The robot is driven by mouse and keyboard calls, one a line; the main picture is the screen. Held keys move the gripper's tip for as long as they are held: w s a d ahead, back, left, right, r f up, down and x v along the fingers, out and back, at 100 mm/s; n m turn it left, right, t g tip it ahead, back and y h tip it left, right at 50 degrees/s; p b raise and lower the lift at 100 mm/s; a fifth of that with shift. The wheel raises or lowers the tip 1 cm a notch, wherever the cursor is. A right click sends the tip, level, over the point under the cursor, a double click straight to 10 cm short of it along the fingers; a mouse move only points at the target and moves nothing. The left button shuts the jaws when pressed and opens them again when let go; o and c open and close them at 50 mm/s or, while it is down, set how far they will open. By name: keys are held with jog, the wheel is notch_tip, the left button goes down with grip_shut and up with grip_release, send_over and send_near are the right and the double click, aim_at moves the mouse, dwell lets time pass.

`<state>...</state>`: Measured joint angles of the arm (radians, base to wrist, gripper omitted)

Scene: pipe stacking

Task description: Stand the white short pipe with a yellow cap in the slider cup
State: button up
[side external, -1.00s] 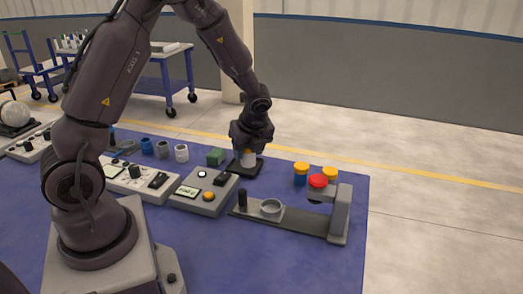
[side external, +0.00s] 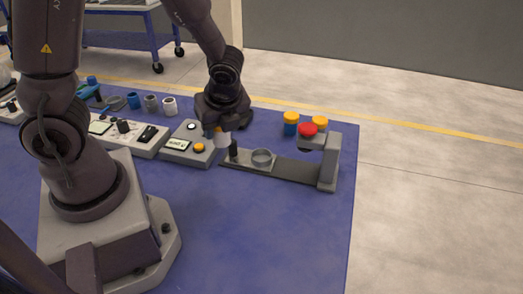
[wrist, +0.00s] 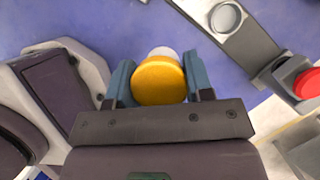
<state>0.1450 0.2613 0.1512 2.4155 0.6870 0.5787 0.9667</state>
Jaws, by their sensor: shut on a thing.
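The white short pipe with a yellow cap (wrist: 158,80) is between the two fingers of my gripper (wrist: 159,84) in the wrist view. My gripper is shut on it. In the side view the white pipe (side external: 223,141) hangs about upright under my gripper, and the fingers mostly hide its cap. The slider cup (side external: 262,157) is a grey ring on the dark slider rail, to the right of the held pipe and apart from it. The cup also shows at the top of the wrist view (wrist: 226,17); I see nothing in it.
A grey bracket with a red button (side external: 308,129) rises at the rail's right end. Blue and orange-capped pipes (side external: 291,124) stand behind it. A grey control box (side external: 187,150) is left of the pipe.

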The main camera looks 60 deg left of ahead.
jog(key=w+a+f, duration=0.1)
jog(key=w+f, duration=0.1)
jog(key=w, duration=0.1)
jog(key=w+f, duration=0.3)
jog(key=w, duration=0.1)
jog(key=w+a+f, duration=0.1)
jog(key=w+f, duration=0.2)
jog(key=shift+w+a+f, duration=0.15)
jog(key=shift+w+a, duration=0.15)
jog(key=shift+w, duration=0.05)
jog(key=shift+w+f, duration=0.15)
jog(key=shift+f, duration=0.75)
jog(key=shift+w+f, duration=0.1)
jog(key=shift+f, duration=0.8)
jog(key=shift+f, duration=0.15)
jog(key=o, duration=0.9)
